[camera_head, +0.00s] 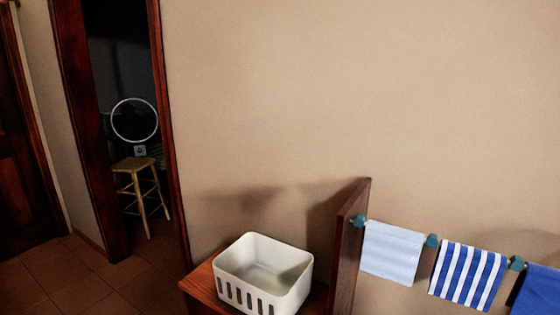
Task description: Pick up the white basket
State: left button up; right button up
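The white basket (243,297) stands upright on a reddish wooden surface (201,284) at the bottom middle of the head view. It is rectangular with rounded corners, an open top and a row of vertical slots along its front side. It looks empty inside. Its lowest part comes close to the bottom edge of the picture. Neither of my grippers shows in this view.
An upright dark wooden panel (346,250) stands just right of the basket. Right of it, a light cloth (392,252), a blue-striped cloth (468,275) and a blue cloth (540,291) hang along the wall. Left, a doorway shows a wooden stool (135,166).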

aim_at(258, 274)
jog(key=i+j+u, duration=0.1)
jog(key=i+u, duration=0.15)
jog(key=u, duration=0.15)
jog(key=i+u, duration=0.25)
jog(key=u, duration=0.15)
jog(key=i+u, duration=0.25)
jog(key=u, duration=0.15)
